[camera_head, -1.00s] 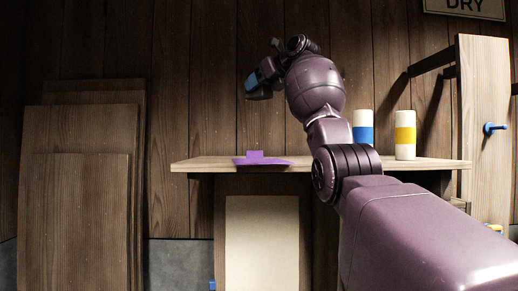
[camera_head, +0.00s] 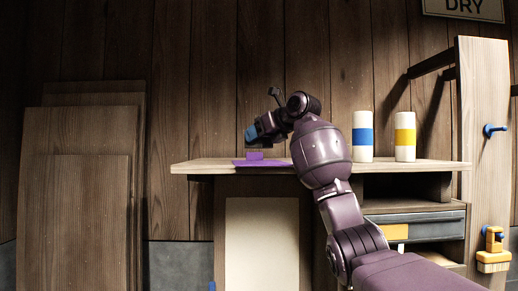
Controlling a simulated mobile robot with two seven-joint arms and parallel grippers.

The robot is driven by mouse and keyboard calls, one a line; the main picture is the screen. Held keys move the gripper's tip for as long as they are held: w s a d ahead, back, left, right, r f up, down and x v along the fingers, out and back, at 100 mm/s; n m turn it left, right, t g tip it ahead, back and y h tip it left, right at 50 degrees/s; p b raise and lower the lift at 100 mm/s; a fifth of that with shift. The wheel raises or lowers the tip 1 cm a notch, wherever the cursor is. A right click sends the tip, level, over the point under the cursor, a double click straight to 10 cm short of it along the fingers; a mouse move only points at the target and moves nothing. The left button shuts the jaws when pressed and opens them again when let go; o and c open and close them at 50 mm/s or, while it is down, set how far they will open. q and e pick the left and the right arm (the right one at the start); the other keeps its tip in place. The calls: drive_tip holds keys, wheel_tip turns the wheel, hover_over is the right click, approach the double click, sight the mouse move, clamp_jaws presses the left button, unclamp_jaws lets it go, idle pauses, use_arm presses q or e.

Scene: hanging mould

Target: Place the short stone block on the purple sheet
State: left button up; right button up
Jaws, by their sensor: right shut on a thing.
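The purple sheet (camera_head: 240,163) lies flat on the wooden shelf, towards its left part. A small purple piece (camera_head: 254,155) stands up from it. My right gripper (camera_head: 256,140) reaches in from the right, just above the sheet and the upright piece. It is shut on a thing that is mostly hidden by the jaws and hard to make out. A blue patch shows at the jaws, but I cannot tell whether it is gripper or load. No stone block shows clearly. My left gripper is not in view.
Two white cylinders, one with a blue band (camera_head: 362,137) and one with a yellow band (camera_head: 405,137), stand on the shelf (camera_head: 430,165). A grey drawer (camera_head: 430,226) sits below. Boards (camera_head: 80,210) lean at left. An upright plank (camera_head: 484,140) stands at right.

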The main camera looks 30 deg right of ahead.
sight(259, 147)
wheel_tip(259, 147, down, 4)
drive_tip(key=shift+r, duration=0.25)
drive_tip(key=shift+f, duration=0.2)
drive_tip(key=o, duration=1.1)
drive_tip(key=shift+o, duration=0.2)
drive_tip(key=shift+r, duration=0.2)
use_arm(q)
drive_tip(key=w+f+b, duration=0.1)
drive_tip(key=b, duration=0.2)
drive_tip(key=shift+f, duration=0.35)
use_arm(e)
drive_tip(key=v, duration=1.2)
drive_tip(key=shift+s+f, duration=0.1)
